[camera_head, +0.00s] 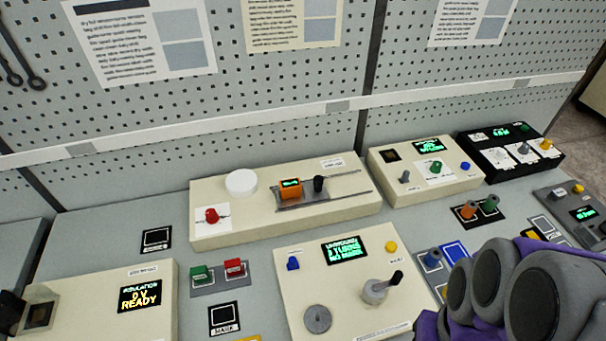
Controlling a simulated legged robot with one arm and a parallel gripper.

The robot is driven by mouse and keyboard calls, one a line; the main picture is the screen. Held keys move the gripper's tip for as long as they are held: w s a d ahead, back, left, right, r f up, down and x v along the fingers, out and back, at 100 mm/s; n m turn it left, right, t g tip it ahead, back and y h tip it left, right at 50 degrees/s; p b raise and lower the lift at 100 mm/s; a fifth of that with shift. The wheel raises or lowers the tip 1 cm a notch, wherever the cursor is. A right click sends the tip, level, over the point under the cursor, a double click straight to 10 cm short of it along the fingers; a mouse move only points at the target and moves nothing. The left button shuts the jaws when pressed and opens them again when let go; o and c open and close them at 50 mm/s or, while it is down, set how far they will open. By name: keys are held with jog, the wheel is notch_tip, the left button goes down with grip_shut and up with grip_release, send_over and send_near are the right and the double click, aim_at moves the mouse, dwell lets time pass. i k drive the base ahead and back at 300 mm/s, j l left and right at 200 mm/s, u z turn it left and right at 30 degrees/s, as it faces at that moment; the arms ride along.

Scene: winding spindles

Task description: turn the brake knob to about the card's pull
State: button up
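A red knob (212,215) sits on a white dial plate at the left end of the long cream unit (235,231); it may be the brake knob, but its label is too small to read. The same unit carries a white disc (241,182) and an orange block (290,188) with a small display on a grey rail. Printed cards hang on the pegboard, a left one (120,50) and a middle one (270,25); their text is unreadable. My grey and purple arm fills the lower right corner. My gripper's fingers are not in view.
A cream winder panel (292,322) stands in front, with a crank handle (375,290) and a lit display (344,250). A box (90,285) whose display reads "0 V READY" is at left. Another panel (385,168) with a green knob (434,167) is at back right.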

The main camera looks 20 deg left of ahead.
aim_at(212, 217)
jog(key=u, duration=1.75)
